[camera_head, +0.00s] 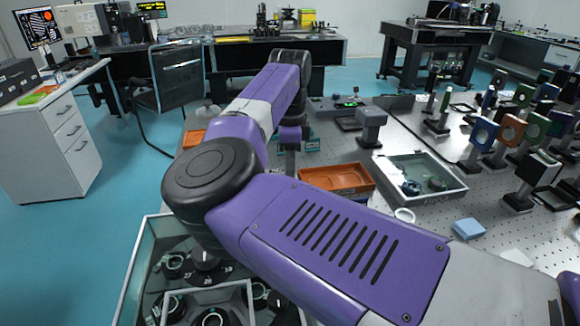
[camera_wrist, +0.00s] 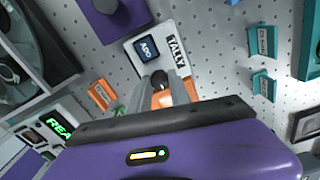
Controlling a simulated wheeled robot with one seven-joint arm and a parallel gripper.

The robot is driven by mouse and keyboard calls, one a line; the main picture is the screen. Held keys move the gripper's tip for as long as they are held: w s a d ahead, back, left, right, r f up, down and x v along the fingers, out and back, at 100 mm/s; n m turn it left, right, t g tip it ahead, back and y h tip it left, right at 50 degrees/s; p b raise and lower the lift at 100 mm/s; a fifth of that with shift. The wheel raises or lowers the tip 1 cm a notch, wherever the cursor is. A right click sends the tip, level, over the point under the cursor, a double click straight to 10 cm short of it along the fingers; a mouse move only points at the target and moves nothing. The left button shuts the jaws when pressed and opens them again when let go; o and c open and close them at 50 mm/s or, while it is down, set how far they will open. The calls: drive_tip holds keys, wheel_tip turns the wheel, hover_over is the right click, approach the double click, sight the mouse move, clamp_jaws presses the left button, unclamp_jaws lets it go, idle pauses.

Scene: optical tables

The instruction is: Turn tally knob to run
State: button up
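The white TALLY panel (camera_wrist: 172,46) shows in the wrist view on the perforated tabletop, with a small dark blue display (camera_wrist: 146,48) beside its printed name. A dark-topped knob (camera_wrist: 160,79) stands at its near end, between the fingers of my gripper (camera_wrist: 163,92). The fingers are apart with the knob between them; whether they touch it I cannot tell. No run mark is readable. In the head view my purple arm reaches over the table, with my gripper low behind it, and the tally panel cannot be made out there.
Teal blocks (camera_wrist: 262,41) and an orange block (camera_wrist: 102,94) lie near the panel. A purple block (camera_wrist: 110,15) stands just beyond it. An orange tray (camera_head: 337,178), a clear-sided box (camera_head: 440,193) and several optic mounts (camera_head: 483,133) occupy the table to the right.

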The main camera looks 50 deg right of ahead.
clamp_jaws()
drive_tip(key=n+p, duration=0.1)
drive_tip(key=p, duration=0.1)
drive_tip(key=n+p, duration=0.2)
drive_tip(key=p, duration=0.1)
drive_tip(key=shift+s+r+p, duration=0.1)
drive_tip(key=shift+r+p, duration=0.2)
drive_tip(key=shift+p, duration=0.05)
drive_tip(key=n+p, duration=0.5)
drive_tip(key=p, duration=0.2)
drive_tip(key=shift+n, duration=0.3)
drive_tip(key=n+p, duration=0.4)
drive_tip(key=p, duration=0.1)
drive_tip(key=shift+f+n, duration=0.1)
drive_tip(key=shift+n, duration=0.2)
drive_tip(key=shift+f+n+p, duration=0.15)
drive_tip(key=shift+n+p, duration=1.8)
drive_tip(key=shift+n, duration=0.35)
drive_tip(key=shift+f, duration=0.1)
